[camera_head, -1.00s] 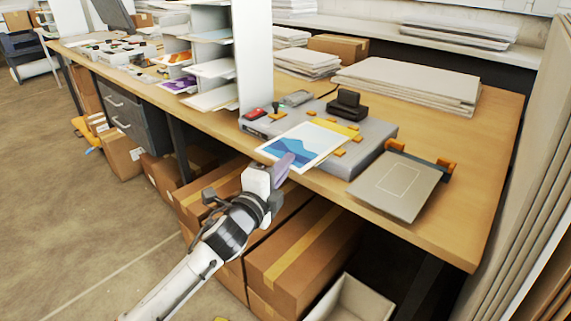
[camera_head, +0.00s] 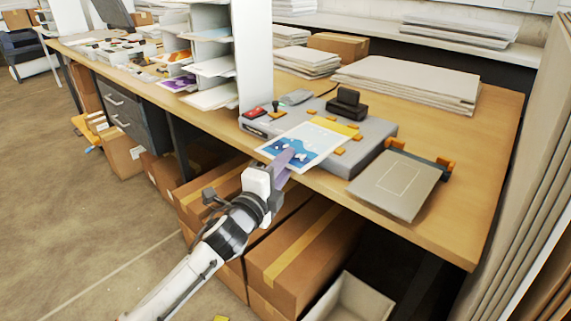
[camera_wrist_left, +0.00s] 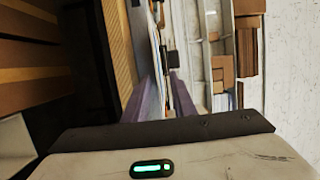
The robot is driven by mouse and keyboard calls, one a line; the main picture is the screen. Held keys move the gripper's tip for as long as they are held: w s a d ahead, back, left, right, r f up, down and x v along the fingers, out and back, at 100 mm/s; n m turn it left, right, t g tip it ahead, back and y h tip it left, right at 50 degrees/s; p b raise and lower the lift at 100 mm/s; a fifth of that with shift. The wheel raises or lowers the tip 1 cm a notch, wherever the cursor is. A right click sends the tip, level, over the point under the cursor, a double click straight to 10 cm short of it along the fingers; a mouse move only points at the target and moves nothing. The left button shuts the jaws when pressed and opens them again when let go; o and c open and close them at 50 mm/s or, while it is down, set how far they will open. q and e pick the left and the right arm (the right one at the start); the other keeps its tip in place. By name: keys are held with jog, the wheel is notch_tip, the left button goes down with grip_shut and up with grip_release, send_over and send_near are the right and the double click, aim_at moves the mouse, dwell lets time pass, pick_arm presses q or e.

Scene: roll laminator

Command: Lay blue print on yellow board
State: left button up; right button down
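The blue print (camera_head: 318,140), a white-bordered sheet with a blue picture, lies over the yellow board (camera_head: 338,127) on the grey machine bed. Only a yellow strip of the board shows along the print's far edge; the rest is hidden. The print's near corner sticks out toward the table's front edge. My left gripper (camera_head: 286,156) is at the print's near edge. In the left wrist view its two purple fingers (camera_wrist_left: 165,98) stand apart, with the sheets seen nearly edge-on beyond and between them. My right gripper is out of view.
The grey bed (camera_head: 373,143) carries orange tabs and a black block (camera_head: 346,103). A grey plate (camera_head: 396,185) with a white outline lies to its right. A white shelf unit (camera_head: 253,60) stands left. White sheet stacks (camera_head: 410,82) lie behind; cardboard boxes (camera_head: 305,250) are below.

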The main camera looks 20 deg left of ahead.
pick_arm(q)
jog(key=s, duration=1)
jog(key=shift+s+a+b, duration=0.15)
jog(key=shift+a+b, duration=0.15)
jog(key=shift+a, duration=0.05)
jog(key=s+d+f+n+g, duration=0.15)
jog(key=s+f+n, duration=0.25)
jog(key=f, duration=0.5)
jog(key=s+d+f+n+g, duration=0.1)
jog(key=s+f+n+g, duration=0.2)
jog(key=f, duration=0.5)
jog(key=s+d+f+n+g, duration=0.2)
jog(key=s+f+n, duration=0.3)
jog(key=s+f, duration=0.3)
jog(key=s+d+f+n+g+h, duration=0.1)
jog(key=s+d+f+n+g, duration=0.1)
jog(key=s+f, duration=0.6)
jog(key=s+n+g, duration=0.1)
jog(key=n, duration=0.1)
jog(key=shift+n, duration=0.4)
